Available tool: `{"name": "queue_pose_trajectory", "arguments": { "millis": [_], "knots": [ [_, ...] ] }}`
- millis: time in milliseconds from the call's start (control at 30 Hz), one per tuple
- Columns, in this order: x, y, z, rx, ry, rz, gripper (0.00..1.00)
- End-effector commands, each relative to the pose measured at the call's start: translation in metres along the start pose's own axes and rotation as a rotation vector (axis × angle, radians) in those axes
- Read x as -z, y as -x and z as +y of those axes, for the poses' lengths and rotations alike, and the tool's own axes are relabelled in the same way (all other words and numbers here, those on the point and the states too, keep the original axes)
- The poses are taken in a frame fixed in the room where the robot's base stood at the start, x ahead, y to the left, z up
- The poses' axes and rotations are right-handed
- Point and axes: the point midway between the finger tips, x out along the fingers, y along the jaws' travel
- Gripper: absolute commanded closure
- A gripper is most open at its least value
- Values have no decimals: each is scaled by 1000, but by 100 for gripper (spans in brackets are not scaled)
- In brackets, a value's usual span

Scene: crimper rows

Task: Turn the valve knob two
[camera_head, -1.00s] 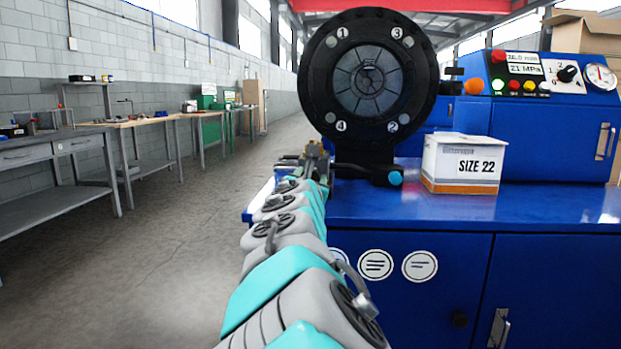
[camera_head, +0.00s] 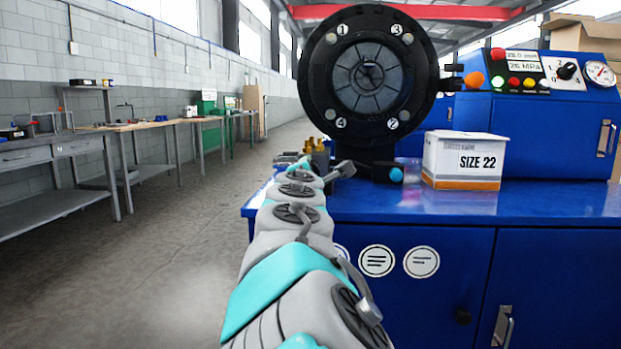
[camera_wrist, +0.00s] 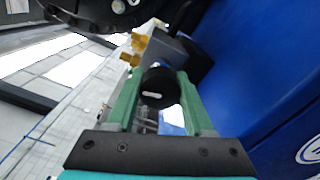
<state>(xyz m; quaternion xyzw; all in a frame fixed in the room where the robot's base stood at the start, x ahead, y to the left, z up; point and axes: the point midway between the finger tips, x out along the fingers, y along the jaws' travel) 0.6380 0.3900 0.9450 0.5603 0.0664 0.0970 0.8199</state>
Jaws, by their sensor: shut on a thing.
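In the wrist view, a round black valve knob (camera_wrist: 157,97) with a white bar on its face sits between the two green fingers of my gripper (camera_wrist: 161,84). The fingers are shut on the knob, one on each side. I cannot read a number on it. Brass fittings (camera_wrist: 135,47) show just beyond the fingers; they also show in the head view (camera_head: 313,148) beyond the end of my arm. My gripper's fingers and the knob are hidden there.
A large black crimping head (camera_head: 370,75) numbered 1 to 4 stands over the blue bench (camera_head: 450,208). A SIZE 22 box (camera_head: 464,160) sits on the bench, and a control panel (camera_head: 540,72) stands behind. Grey floor on the left is clear.

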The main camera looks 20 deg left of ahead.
Motion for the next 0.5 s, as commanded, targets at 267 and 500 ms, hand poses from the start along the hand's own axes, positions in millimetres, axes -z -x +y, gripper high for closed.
{"name": "queue_pose_trajectory", "arguments": {
  "millis": [267,500],
  "knots": [
    [0,0,-1,0,-128,-1,100],
    [0,0,-1,0,-170,-1,100]
  ]
}}
